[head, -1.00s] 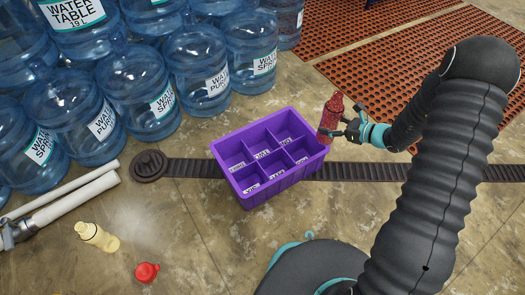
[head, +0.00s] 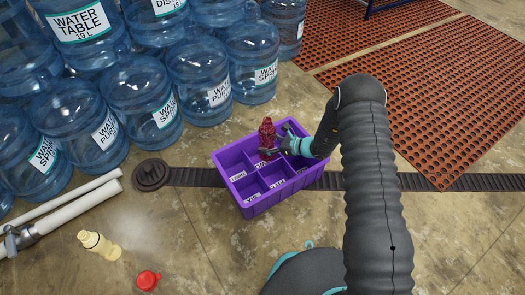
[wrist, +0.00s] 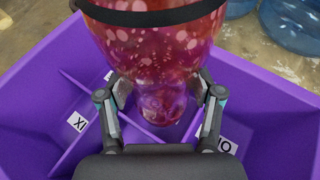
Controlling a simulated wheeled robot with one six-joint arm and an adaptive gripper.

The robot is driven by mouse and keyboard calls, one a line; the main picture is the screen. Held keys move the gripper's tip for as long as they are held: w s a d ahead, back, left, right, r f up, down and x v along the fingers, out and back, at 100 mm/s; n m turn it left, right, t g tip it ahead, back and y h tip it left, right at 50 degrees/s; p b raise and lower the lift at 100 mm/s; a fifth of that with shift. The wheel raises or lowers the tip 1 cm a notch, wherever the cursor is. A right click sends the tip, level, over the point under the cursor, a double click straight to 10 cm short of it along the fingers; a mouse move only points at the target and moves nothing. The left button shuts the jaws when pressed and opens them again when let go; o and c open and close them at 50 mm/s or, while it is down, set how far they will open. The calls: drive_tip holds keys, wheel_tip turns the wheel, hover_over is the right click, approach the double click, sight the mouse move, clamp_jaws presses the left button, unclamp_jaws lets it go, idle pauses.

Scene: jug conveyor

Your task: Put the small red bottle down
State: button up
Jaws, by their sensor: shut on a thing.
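The small red bottle (head: 267,135) is upright over the back middle part of the purple divided crate (head: 256,205). My gripper (head: 277,148) is shut on the bottle from its right side. In the wrist view the translucent red bottle (wrist: 160,50) lies between the two fingers of my gripper (wrist: 160,108), with crate dividers and white labels below and around it. The crate (wrist: 45,70) fills most of that view. I cannot tell whether the bottle's base touches the compartment floor. The label of the compartment under it is partly hidden.
Large blue water jugs (head: 200,75) stand at the back left. A dark floor strip (head: 210,177) runs beneath the crate. A cream bottle (head: 101,245) and a red cap-like object (head: 148,281) lie at the front left, near white pipes (head: 70,207). Orange mats (head: 450,90) cover the back right.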

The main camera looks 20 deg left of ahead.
drive_tip(key=x, duration=0.2)
drive_tip(key=shift+w+a+f, duration=0.1)
drive_tip(key=shift+a+f, duration=0.1)
drive_tip(key=shift+f, duration=0.1)
drive_tip(key=shift+f+b, duration=0.3)
drive_tip(key=shift+f, duration=1.7)
drive_tip(key=shift+f+b, duration=0.35)
drive_tip(key=shift+b, duration=0.05)
drive_tip(key=shift+f+b, duration=0.25)
drive_tip(key=shift+b, duration=0.1)
drive_tip(key=o, duration=1.3)
